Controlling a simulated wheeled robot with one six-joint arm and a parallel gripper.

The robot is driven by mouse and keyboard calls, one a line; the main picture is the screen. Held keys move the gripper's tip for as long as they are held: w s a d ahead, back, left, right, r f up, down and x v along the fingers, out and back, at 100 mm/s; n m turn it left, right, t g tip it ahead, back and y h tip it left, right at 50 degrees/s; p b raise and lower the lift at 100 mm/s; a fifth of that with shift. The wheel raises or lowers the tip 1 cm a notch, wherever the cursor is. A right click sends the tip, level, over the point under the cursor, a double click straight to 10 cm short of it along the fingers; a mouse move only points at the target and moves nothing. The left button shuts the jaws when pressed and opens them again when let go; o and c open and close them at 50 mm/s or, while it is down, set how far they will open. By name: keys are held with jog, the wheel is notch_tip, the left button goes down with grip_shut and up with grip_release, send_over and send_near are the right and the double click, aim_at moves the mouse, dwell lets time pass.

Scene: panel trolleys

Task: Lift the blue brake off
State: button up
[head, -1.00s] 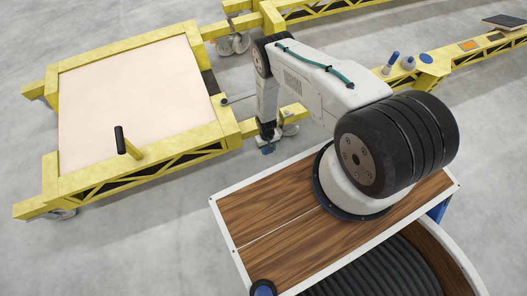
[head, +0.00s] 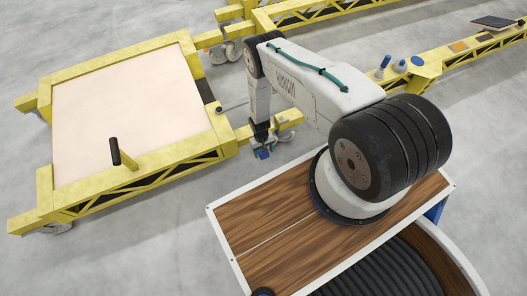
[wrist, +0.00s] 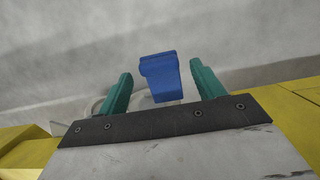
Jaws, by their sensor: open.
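The blue brake (wrist: 159,75) shows in the wrist view between the two green fingers of my gripper (wrist: 160,88). The fingers stand apart on either side of it, with a gap to each. In the head view the brake (head: 263,153) is a small blue patch at the caster by the near right corner of the yellow trolley (head: 190,151). My gripper (head: 262,140) is just above it there, pointing down.
The trolley carries a pale panel (head: 125,105) and a black-gripped handle (head: 115,151) at its near side. A second yellow frame (head: 440,62) with small blue and orange items runs along the upper right. Grey floor (head: 150,245) is clear at the lower left.

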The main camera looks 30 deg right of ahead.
jog(key=v, duration=0.7)
jog(key=shift+r, duration=0.2)
jog(key=s+r+g, duration=0.2)
jog(key=s+g, duration=0.1)
jog(key=s, duration=0.3)
notch_tip(320, 180, up, 49)
jog(key=w+a, duration=0.1)
jog(key=w, duration=0.1)
jog(key=s+r+t, duration=0.3)
jog(key=s+r, duration=0.7)
jog(key=r, duration=0.4)
jog(key=s+a+r+n+t, duration=0.1)
jog(key=s+r+t, duration=0.2)
jog(key=s+r, duration=0.7)
jog(key=shift+s+a+r+t, duration=0.15)
jog(key=shift+s+r+t, duration=0.2)
jog(key=shift+r, duration=1.8)
